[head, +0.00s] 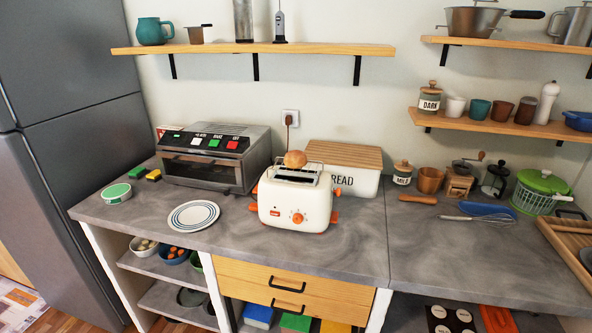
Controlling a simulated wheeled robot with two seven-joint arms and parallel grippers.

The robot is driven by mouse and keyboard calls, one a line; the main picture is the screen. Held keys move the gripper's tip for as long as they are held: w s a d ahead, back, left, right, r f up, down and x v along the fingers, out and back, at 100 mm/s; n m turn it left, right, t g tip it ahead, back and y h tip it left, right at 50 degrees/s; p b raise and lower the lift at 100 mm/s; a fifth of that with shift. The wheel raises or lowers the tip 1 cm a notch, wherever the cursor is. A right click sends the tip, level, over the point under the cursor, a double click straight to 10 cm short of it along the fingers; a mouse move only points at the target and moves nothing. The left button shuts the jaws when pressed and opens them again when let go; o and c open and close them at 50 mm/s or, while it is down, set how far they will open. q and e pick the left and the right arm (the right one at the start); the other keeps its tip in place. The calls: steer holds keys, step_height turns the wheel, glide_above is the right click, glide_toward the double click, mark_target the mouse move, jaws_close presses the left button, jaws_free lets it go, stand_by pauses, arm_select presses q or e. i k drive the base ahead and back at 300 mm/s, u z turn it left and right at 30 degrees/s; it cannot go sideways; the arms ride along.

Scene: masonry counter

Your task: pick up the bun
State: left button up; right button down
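The bun (295,159) is small, round and golden brown. It sits on top of the white toaster (295,203), at the back of its slots. The toaster has orange feet, levers and a dial, and stands on the grey counter (341,245). Neither of my grippers shows in the head view.
A toaster oven (214,159) stands left of the toaster and a white bread box (356,180) with a wooden lid stands behind it. A white plate (193,215) lies at the left. A whisk (476,218), a green-lidded basket (539,192) and jars are at the right. The counter in front is clear.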

mark_target(295, 159)
steer(key=k, duration=0.2)
steer(key=z, duration=1.85)
steer(key=i, duration=1.4)
steer(key=u, duration=2)
